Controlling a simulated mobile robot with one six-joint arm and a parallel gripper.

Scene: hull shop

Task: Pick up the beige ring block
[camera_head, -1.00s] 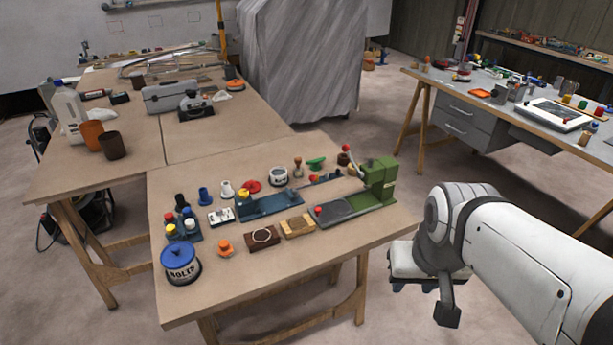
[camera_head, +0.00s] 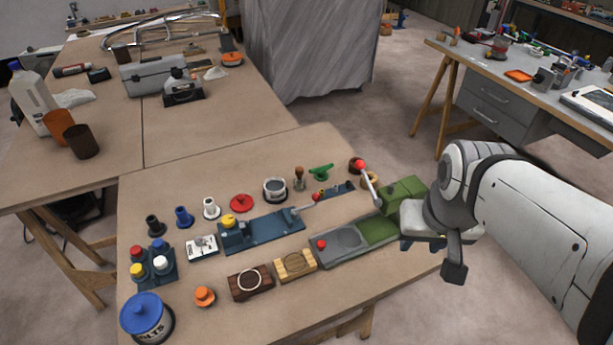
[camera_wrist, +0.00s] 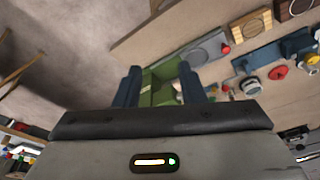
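The beige ring block (camera_head: 295,264) is a light wooden block with a ring on its top. It lies flat near the front of the work table, between a dark brown ring block (camera_head: 250,281) and the grey and green machine (camera_head: 350,243). In the wrist view the beige block (camera_wrist: 250,28) is at the upper right, clear of my fingers. My gripper (camera_wrist: 160,68) is open and empty, with the green machine behind its two blue fingers. In the head view my gripper (camera_head: 421,244) is at the table's right edge, right of the block.
The machine's red-knobbed lever (camera_head: 367,180) stands up between my arm and the back of the table. A blue fixture (camera_head: 262,232) lies behind the blocks. An orange knob (camera_head: 204,296) and a blue-lidded bolts tin (camera_head: 146,318) are at the front left.

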